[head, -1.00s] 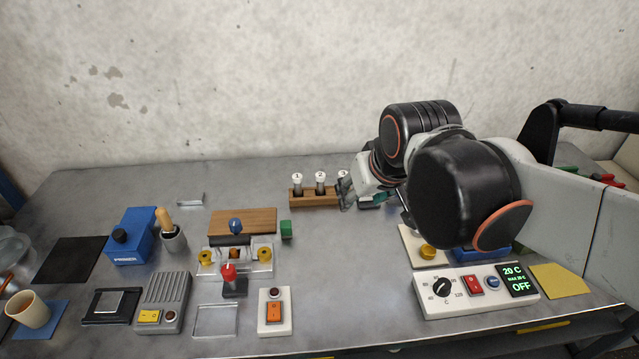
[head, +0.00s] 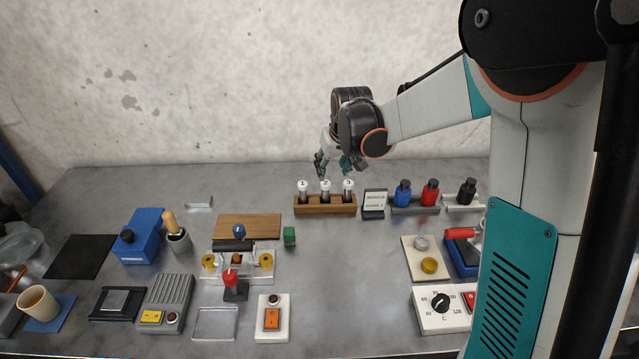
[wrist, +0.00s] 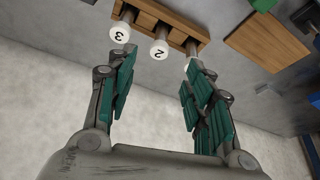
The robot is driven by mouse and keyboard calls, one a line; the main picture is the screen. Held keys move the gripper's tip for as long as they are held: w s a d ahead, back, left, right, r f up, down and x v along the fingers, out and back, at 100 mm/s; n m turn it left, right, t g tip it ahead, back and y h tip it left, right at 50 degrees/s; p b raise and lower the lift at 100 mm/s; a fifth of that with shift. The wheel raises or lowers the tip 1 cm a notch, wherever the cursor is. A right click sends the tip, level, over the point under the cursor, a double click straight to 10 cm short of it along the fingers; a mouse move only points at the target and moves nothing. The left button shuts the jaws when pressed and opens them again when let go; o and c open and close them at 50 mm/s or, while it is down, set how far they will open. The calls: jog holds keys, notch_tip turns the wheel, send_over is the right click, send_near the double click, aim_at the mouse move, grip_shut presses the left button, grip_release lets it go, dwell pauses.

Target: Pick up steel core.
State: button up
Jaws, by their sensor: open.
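My gripper (head: 333,168) is open and empty above the wooden rack (head: 326,209) at the back of the table. In the wrist view, the gripper (wrist: 158,75) has its two teal-padded fingers spread apart, with the white cap of vial 2 (wrist: 159,50) seen in the gap beyond them. A short silver-grey round piece (head: 421,243), which may be the steel core, stands on a cream pad (head: 412,270) at the right. A yellow round piece (head: 429,265) stands just in front of it. The gripper is far from both, behind and to their left.
The rack holds three white-capped vials. A small sign (head: 374,203) and blue (head: 403,194), red (head: 430,192) and black (head: 467,193) bottles stand right of it. A dial box (head: 431,322) is in front of the pad. My arm hides the right side.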

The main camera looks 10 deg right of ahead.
aim_at(327, 185)
jog(key=b+x, duration=0.4)
jog(key=x, duration=1)
jog(key=shift+f, duration=0.2)
grip_shut()
jog(key=shift+r, duration=0.1)
